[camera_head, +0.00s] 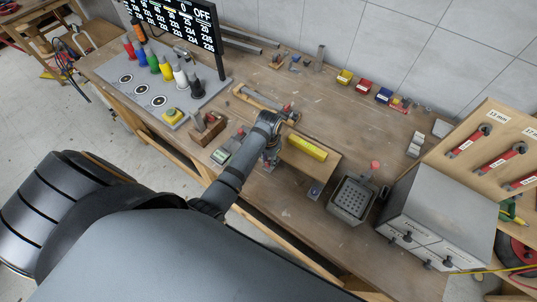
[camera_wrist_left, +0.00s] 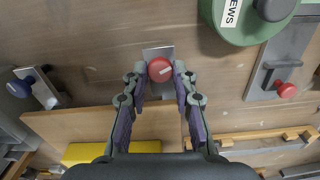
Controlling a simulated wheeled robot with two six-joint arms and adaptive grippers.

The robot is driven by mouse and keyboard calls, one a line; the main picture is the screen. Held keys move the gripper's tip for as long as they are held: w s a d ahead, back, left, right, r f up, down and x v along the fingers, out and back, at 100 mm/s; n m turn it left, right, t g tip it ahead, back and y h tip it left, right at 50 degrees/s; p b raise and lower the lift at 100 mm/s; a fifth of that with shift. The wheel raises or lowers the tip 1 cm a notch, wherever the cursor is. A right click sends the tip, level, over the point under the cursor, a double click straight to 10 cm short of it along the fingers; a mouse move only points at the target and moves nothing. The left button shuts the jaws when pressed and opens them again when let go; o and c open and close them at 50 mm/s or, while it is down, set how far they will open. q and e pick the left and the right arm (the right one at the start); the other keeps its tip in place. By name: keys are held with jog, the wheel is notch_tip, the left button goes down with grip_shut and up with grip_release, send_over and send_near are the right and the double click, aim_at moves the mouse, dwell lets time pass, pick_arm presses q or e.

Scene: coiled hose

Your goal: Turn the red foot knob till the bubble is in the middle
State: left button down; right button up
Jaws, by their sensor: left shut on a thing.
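The red foot knob (camera_wrist_left: 160,68) with a pale mark on its top sits on a metal plate between my left gripper's fingertips in the left wrist view. My left gripper (camera_wrist_left: 160,80) is shut on this knob; it also shows in the head view (camera_head: 269,164), where it hides the knob. A wooden board (camera_wrist_left: 75,121) lies beside the knob and bears a yellow level (camera_head: 306,147); part of the level (camera_wrist_left: 105,151) shows in the left wrist view. The bubble is too small to make out. My right gripper is not in view.
A blue knob (camera_wrist_left: 27,82) stands at the board's other end. A second red knob (camera_wrist_left: 286,90) and a green round tin (camera_wrist_left: 235,25) are close by. A dark basket-like box (camera_head: 353,198) and a grey cabinet (camera_head: 440,215) stand to the right on the bench.

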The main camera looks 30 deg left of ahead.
aim_at(268, 163)
pick_arm(q)
jog(key=m, duration=0.8)
jog(key=shift+m, duration=0.6)
jog(key=c, duration=1.3)
grip_release()
jog(key=shift+c, duration=0.2)
notch_tip(268, 163, up, 12)
jog(key=shift+f, duration=0.1)
